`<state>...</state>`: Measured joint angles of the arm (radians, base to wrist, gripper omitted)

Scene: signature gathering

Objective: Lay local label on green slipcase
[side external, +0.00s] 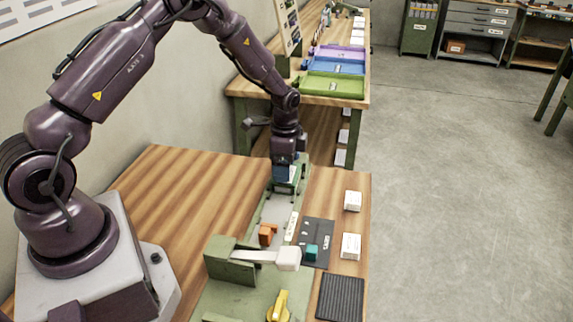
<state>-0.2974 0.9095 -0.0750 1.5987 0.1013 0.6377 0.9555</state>
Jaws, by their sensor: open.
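My gripper (285,175) points down over the far end of the green fixture on the near wooden table. It is open. A small white piece shows close beside its fingers; I cannot tell whether they touch. A narrow white strip with dark print (291,226) lies nearer the camera on the fixture. I cannot read it, so I cannot tell which piece is the local label. A green tray-like case (333,84) lies on the far bench, in front of a blue one and a purple one. I cannot tell for sure whether it is the green slipcase.
An orange block (267,234), a white-headed lever (288,259), a teal block (311,252) and a yellow knob (279,307) stand nearer the camera. A dark printed panel (319,232), white stacks (351,246) and a black ribbed mat (340,297) lie right.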

